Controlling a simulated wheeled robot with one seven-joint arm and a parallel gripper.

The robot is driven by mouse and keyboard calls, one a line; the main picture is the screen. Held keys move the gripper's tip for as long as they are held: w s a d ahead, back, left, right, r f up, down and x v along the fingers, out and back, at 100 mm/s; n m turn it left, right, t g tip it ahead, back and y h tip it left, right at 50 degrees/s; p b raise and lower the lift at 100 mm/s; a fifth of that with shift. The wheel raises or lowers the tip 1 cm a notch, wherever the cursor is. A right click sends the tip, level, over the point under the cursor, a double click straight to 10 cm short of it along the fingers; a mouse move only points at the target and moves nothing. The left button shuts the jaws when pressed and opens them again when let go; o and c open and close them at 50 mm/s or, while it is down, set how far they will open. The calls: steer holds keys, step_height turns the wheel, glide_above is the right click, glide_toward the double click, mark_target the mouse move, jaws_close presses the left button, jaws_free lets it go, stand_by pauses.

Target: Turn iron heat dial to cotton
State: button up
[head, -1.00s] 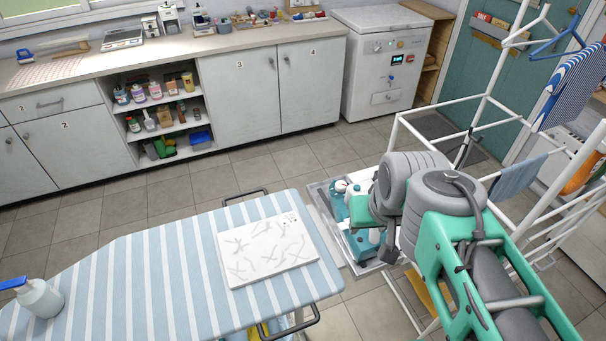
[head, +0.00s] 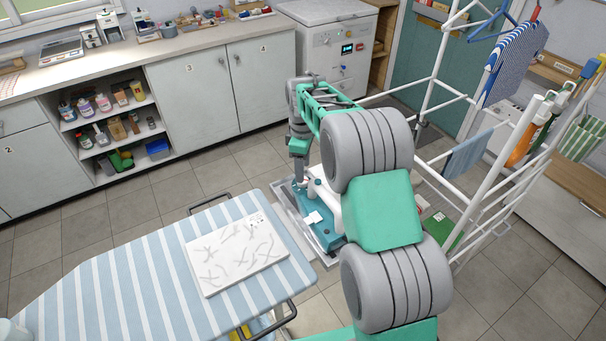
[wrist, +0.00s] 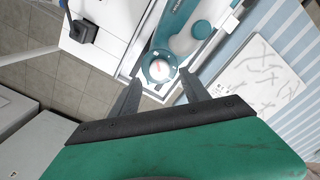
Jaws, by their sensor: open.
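The iron (head: 327,222), teal and white, lies on a metal tray (head: 284,212) at the end of the ironing board. In the wrist view the iron (wrist: 182,38) shows a round dial (wrist: 160,68) with a white face and a red mark, in a teal ring. My gripper (wrist: 158,84) is open, with its two dark fingers on either side of the dial's near edge. Nothing is between the fingertips that I can see gripped. The dial's lettering is too small to read. In the head view my arm covers part of the iron and the tray.
The striped ironing board (head: 150,270) carries a white marbled slab (head: 235,252) to the left of the iron. A white drying rack (head: 480,130) stands to the right. Cabinets (head: 215,85) and a white machine (head: 325,45) stand behind. The floor between is clear.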

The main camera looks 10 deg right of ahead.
step_height(320, 180, down, 4)
steer(key=shift+f+p, duration=0.15)
steer(key=shift+p, duration=0.3)
steer(key=shift+c, duration=0.5)
jaws_close()
